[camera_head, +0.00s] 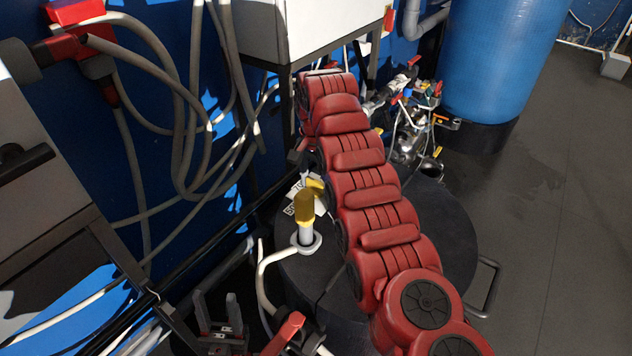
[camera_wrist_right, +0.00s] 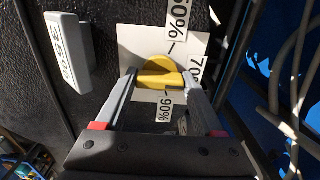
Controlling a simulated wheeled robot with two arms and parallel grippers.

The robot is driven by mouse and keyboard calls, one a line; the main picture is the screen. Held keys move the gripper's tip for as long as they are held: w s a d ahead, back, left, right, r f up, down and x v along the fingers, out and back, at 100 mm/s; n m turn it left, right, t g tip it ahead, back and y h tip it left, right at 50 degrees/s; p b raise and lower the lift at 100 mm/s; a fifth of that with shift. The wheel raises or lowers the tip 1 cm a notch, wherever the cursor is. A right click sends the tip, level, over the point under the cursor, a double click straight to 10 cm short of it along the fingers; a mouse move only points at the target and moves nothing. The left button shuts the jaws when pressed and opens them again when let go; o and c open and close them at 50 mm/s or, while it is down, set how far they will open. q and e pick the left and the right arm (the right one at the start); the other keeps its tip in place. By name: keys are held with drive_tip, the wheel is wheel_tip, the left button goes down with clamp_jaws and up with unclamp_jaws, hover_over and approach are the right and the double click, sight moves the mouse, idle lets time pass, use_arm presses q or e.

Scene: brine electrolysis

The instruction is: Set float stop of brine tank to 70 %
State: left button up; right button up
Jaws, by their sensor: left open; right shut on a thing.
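The float stop is a yellow knob (camera_wrist_right: 158,80) with a round part and a flat bar, against a white scale card (camera_wrist_right: 135,45) marked 50%, 70 and 90%. My right gripper (camera_wrist_right: 158,84) is shut on it, one finger on each side. The exact setting is unclear. In the head view, the yellow stop (camera_head: 315,185) and card (camera_head: 320,207) sit on the dark round brine tank lid (camera_head: 440,230), partly hidden by my red right arm, as is the right gripper. My left gripper (camera_head: 222,312) is open and empty at the bottom left, apart from the stop.
A yellow-topped fitting (camera_head: 305,212) with a white hose stands on the lid beside the card. A white block (camera_wrist_right: 67,50) with a printed label is near the card. Hoses (camera_head: 185,110) hang on the blue wall. A blue tank (camera_head: 500,60) stands behind; floor at right is clear.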

sight(317, 181)
drive_tip(key=shift+r, duration=0.1)
drive_tip(key=o, duration=1.4)
drive_tip(key=shift+r, duration=0.65)
wheel_tip(317, 181, up, 3)
drive_tip(key=shift+f+p, duration=0.1)
drive_tip(key=shift+p, duration=0.55)
wheel_tip(317, 181, up, 13)
drive_tip(key=p, duration=1.3)
